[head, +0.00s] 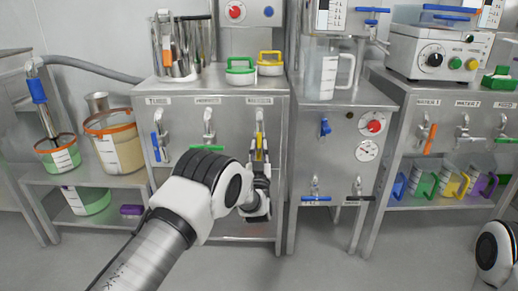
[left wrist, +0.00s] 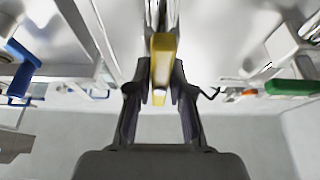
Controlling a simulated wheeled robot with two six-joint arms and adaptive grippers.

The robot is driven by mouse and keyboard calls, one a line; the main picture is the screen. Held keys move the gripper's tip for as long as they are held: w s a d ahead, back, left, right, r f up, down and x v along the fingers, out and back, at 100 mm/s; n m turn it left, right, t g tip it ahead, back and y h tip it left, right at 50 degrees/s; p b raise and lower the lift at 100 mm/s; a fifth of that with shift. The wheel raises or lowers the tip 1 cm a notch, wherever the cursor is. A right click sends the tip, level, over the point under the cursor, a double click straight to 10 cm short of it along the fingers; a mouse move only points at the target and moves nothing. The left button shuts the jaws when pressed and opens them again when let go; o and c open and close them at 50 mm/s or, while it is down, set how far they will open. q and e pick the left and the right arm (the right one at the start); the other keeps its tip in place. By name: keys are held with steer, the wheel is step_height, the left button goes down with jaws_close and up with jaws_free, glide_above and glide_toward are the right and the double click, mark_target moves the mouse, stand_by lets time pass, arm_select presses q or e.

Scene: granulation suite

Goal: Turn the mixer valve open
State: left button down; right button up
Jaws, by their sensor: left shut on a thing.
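A steel valve with a yellow lever (head: 259,143) is at the right end of a row of three on the front of the middle-left steel cabinet. Its lever hangs down, close to upright in the picture. The label above it is too small to read surely. My left gripper (head: 258,168) is at this lever, shut on it. In the left wrist view the yellow lever (left wrist: 163,58) lies between the two dark fingers (left wrist: 160,92). My right gripper is out of view; only part of my right arm shows at the lower right.
Beside it are a valve with a green lever (head: 185,149) lying level and one with a blue lever (head: 155,147) hanging down. More valves and a gauge (head: 366,150) are on the cabinet to the right. Buckets stand at left. The floor in front is clear.

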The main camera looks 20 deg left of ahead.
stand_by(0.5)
arm_select(q)
steer(key=c, duration=1)
jaws_free()
steer(key=shift+c, duration=0.2)
steer(key=shift+s+f, duration=0.1)
steer(key=v, duration=1.1)
steer(key=shift+s+d, duration=0.15)
steer(key=shift+s, duration=0.25)
